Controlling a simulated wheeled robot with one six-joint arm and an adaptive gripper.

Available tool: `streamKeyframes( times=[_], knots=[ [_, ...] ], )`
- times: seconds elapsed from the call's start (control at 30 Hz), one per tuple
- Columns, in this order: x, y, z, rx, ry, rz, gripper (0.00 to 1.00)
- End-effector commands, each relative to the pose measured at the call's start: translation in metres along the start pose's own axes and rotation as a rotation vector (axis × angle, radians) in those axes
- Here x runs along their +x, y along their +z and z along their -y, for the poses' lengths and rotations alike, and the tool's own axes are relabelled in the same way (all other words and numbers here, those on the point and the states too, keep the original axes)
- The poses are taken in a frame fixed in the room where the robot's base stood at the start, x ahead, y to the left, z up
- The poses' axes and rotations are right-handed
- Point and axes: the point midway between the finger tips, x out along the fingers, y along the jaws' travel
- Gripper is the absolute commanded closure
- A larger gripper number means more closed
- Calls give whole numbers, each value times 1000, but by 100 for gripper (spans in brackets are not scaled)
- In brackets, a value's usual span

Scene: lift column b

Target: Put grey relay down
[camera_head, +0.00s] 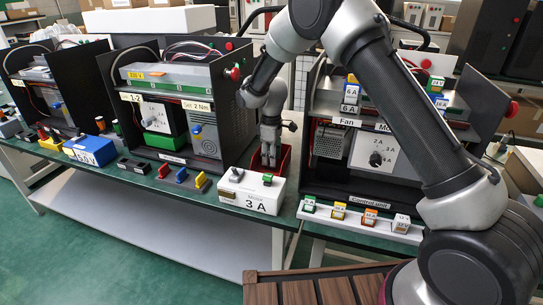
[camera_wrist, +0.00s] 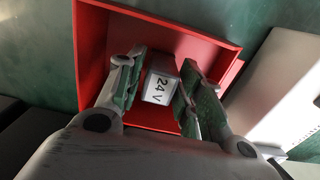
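The grey relay (camera_wrist: 160,87), a small pale grey block marked "24 V", sits inside the red bin (camera_wrist: 215,45) in the wrist view. My gripper (camera_wrist: 166,75) reaches down into the bin with one finger on each side of the relay. The fingers look slightly open, with narrow gaps beside the block. In the head view my gripper (camera_head: 269,155) points down into the red bin (camera_head: 285,160) on the bench. The relay cannot be made out there.
A white box marked "3 A" (camera_head: 254,194) stands right in front of the bin. Dark equipment racks stand on both sides, one with a "Fan" label (camera_head: 346,122). A white strip with several small coloured parts (camera_head: 355,221) lies to the right. Yellow and blue blocks (camera_head: 183,175) lie to the left.

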Motion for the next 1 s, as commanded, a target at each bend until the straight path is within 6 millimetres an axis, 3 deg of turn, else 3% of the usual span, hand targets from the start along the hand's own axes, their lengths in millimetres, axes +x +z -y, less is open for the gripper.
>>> streamKeyframes(
  times=[0.3, 0.43, 0.8, 1.0],
  knots=[
    [-1, 0, 0, 0, 0, 0, 52],
    [-10, -1, 0, 0, 2, -2, 52],
    [-88, -1, -1, 0, 3, -4, 52],
    [-116, 0, 0, 0, 1, -2, 52]
  ],
)
